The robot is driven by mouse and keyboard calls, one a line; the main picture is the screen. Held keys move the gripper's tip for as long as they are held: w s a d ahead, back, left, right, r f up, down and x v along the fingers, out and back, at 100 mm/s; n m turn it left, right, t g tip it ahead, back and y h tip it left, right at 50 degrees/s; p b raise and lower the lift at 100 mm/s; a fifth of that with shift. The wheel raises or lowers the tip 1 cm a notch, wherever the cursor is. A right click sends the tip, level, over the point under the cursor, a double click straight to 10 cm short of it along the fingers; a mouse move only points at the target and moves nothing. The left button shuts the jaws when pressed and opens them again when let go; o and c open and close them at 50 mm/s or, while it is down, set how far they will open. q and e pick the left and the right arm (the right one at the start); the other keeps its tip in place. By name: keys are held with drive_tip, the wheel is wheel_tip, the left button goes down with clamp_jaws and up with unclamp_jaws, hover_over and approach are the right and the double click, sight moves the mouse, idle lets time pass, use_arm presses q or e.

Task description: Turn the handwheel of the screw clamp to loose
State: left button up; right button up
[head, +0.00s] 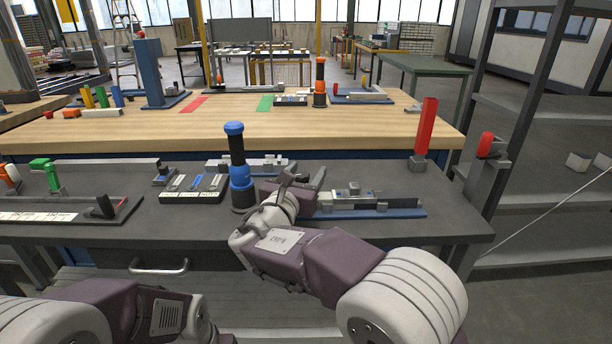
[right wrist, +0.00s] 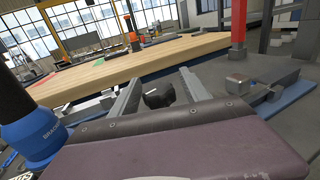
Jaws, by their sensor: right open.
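My right gripper (head: 303,178) is open above the dark bench, at the left end of a low blue-based fixture (head: 400,211) with small metal blocks. In the right wrist view, its two fingers (right wrist: 160,78) stand apart. A dark, rounded knob (right wrist: 158,96) shows between them; it may be the screw clamp's handwheel, but I cannot tell whether the fingers touch it. The blue fixture (right wrist: 285,102) also shows right of the fingers there. My gripper and forearm hide part of the fixture in the head view. Links of my left arm show at lower left; its gripper is out of view.
A blue-and-black post (head: 240,175) stands close left of my right gripper. A red post (head: 425,128) stands at the bench's right end. Trays with small parts (head: 193,188) lie to the left. A wooden table (head: 330,131) is behind, and a grey shelf rack (head: 545,190) is right.

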clamp_jaws()
drive_tip(key=shift+f+n+y+b, duration=0.1)
drive_tip(key=shift+n+y+b, duration=0.2)
drive_tip(key=shift+y+b, duration=0.25)
drive_tip(key=n+y+b, duration=0.2)
drive_tip(key=y+b, duration=0.1)
drive_tip(key=b, duration=0.1)
drive_tip(key=a+n+y+b, duration=0.1)
drive_tip(key=n+y+b, duration=0.1)
drive_tip(key=y+b, duration=0.1)
drive_tip(key=n+y+b, duration=0.2)
drive_tip(key=y+b, duration=0.1)
drive_tip(key=b, duration=0.2)
drive_tip(key=shift+a+f+y, duration=0.15)
drive_tip(key=shift+a+y, duration=0.1)
drive_tip(key=shift+y, duration=0.1)
drive_tip(key=shift+a+r+n+y+b, duration=0.15)
drive_tip(key=shift+r+n+y+b, duration=0.1)
drive_tip(key=shift+n+y+b, duration=0.55)
unclamp_jaws()
